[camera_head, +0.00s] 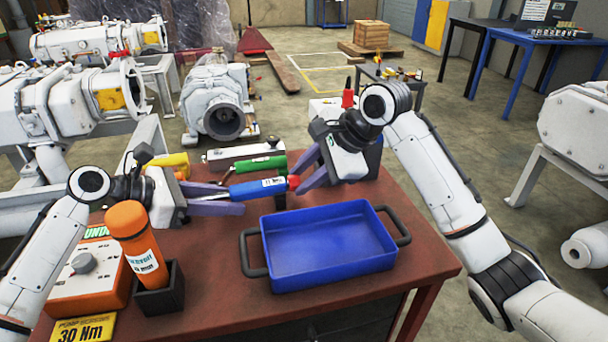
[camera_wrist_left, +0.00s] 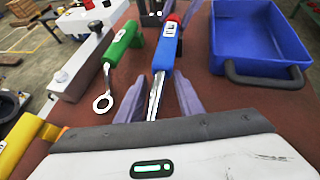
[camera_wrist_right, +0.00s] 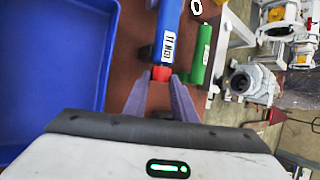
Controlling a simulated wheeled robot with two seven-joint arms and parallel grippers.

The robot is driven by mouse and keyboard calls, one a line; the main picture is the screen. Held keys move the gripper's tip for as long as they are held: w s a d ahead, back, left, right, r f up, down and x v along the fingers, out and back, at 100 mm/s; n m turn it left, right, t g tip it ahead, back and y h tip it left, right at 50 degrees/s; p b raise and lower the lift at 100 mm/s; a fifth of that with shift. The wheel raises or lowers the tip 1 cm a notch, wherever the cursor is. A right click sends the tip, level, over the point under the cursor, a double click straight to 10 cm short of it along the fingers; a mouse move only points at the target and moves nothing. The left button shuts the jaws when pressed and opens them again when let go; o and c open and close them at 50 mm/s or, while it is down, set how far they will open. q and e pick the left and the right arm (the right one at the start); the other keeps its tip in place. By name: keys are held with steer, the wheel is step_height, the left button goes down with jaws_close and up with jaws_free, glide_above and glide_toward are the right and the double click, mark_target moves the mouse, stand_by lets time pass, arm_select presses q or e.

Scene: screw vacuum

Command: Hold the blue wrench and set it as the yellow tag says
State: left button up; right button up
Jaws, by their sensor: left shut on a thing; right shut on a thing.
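The blue wrench (camera_head: 258,188) is held level above the table between my two grippers. My left gripper (camera_head: 232,200) is shut on its metal shank, which also shows in the left wrist view (camera_wrist_left: 163,58). My right gripper (camera_head: 299,175) is shut on the red end of the handle, seen in the right wrist view (camera_wrist_right: 161,73). A white label is on the blue handle (camera_wrist_right: 168,36). The yellow tag (camera_head: 84,329) lies at the table's front left and reads "30 Nm". The setting on the wrench is too small to read.
An empty blue tray (camera_head: 330,278) with dark handles stands on the table (camera_head: 420,262). A green wrench (camera_head: 262,164) lies behind, near a grey box (camera_head: 228,153). A yellow tool (camera_head: 172,161), an orange bottle (camera_head: 137,245) and an orange box with a dial (camera_head: 92,285) are at left.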

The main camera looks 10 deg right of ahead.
steer(key=t, duration=0.1)
steer(key=s+f+t, duration=0.1)
steer(key=t, duration=0.1)
steer(key=shift+n+y, duration=0.3)
steer(key=shift+n, duration=0.1)
steer(key=shift+n+t, duration=0.4)
steer(key=shift+t, duration=1.1)
steer(key=shift+y, duration=0.3)
steer(key=o, duration=1)
steer(key=shift+c, duration=0.2)
steer(key=shift+o, duration=0.5)
steer(key=shift+f, duration=0.15)
steer(key=shift+s, duration=0.15)
steer(key=v, duration=0.8)
steer(key=shift+r, duration=0.3)
